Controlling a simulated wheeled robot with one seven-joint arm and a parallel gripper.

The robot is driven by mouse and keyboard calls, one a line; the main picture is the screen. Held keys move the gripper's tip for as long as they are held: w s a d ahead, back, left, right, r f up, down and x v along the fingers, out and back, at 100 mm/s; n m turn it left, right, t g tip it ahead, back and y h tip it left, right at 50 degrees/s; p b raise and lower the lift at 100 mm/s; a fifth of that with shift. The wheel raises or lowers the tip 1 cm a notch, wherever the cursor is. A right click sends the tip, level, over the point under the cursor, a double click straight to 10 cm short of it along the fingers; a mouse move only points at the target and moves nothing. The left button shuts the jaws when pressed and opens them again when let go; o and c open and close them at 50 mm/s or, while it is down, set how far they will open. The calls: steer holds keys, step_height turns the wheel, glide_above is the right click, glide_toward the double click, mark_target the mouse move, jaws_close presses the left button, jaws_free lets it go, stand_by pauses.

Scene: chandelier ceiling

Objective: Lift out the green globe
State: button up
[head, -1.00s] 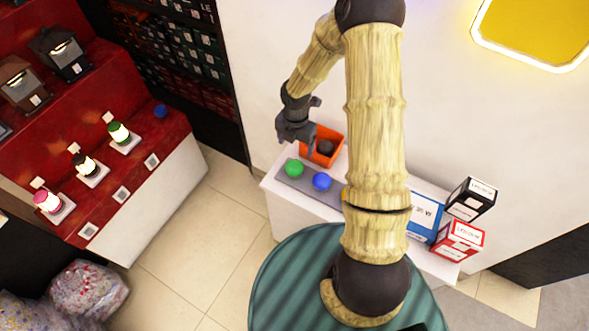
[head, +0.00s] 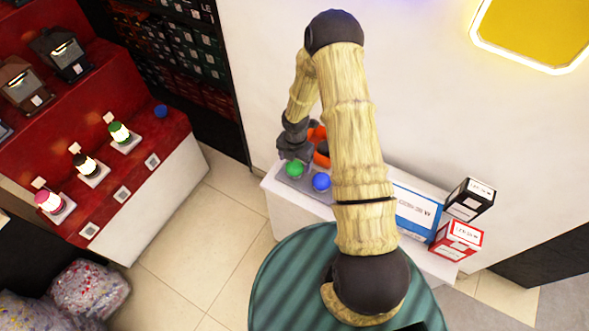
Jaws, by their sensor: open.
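The green globe (head: 294,169) sits on a grey tray (head: 292,181) near the left end of a white counter. A blue globe (head: 321,181) sits just right of it, apart from it. My gripper (head: 296,158) is open and points down right at the green globe, over its back side. I cannot tell whether the fingers touch it. An orange bin (head: 321,157) stands behind the globes, mostly hidden by my arm and gripper.
The white counter (head: 283,206) runs against the wall. A blue-and-white box (head: 416,212), a black box (head: 470,198) and a red box (head: 457,240) stand at its right. A red stepped display (head: 85,200) with lamps stands left, across open floor (head: 195,235).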

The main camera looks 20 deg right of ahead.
mark_target(295, 165)
steer(key=shift+w+a+f+p, duration=0.15)
steer(key=shift+f+p, duration=0.2)
steer(key=shift+f, duration=0.85)
steer(key=shift+w+d+f+p, duration=0.1)
steer(key=shift+f+p, duration=0.2)
steer(key=shift+f, duration=0.9)
steer(key=shift+c, duration=0.2)
steer(key=c, duration=1)
